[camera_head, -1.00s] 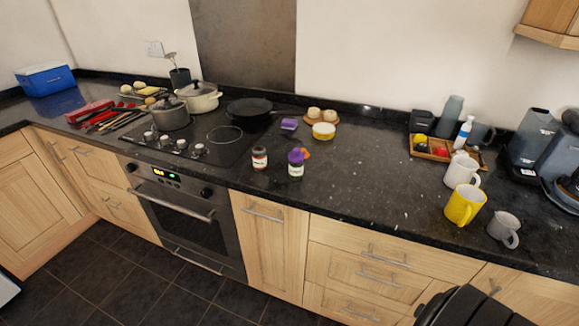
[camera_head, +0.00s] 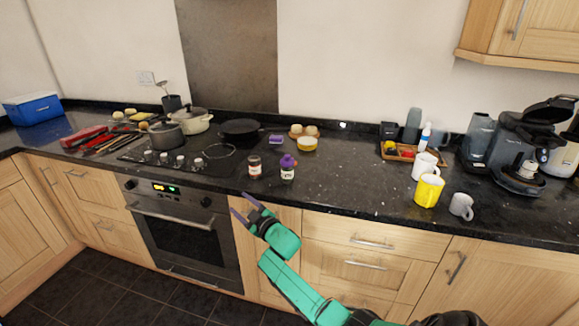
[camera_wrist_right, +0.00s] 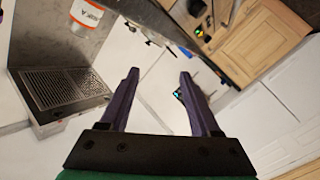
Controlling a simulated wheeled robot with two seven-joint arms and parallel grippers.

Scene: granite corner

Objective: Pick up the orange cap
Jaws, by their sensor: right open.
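The orange cap (camera_head: 295,162) is a small patch of orange on the dark granite counter, mostly hidden behind a dark jar with a purple lid (camera_head: 287,168). My right gripper (camera_head: 240,203) is in front of the counter, in front of the oven and cabinet fronts, below and to the left of the jars. My left gripper is not in view.
A red-labelled jar (camera_head: 254,167) stands left of the purple-lidded jar. A purple block (camera_head: 276,140) and a yellow-and-white round container (camera_head: 307,143) lie behind. A yellow mug (camera_head: 428,190) stands at the right. The counter between the jars and mugs is mostly clear.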

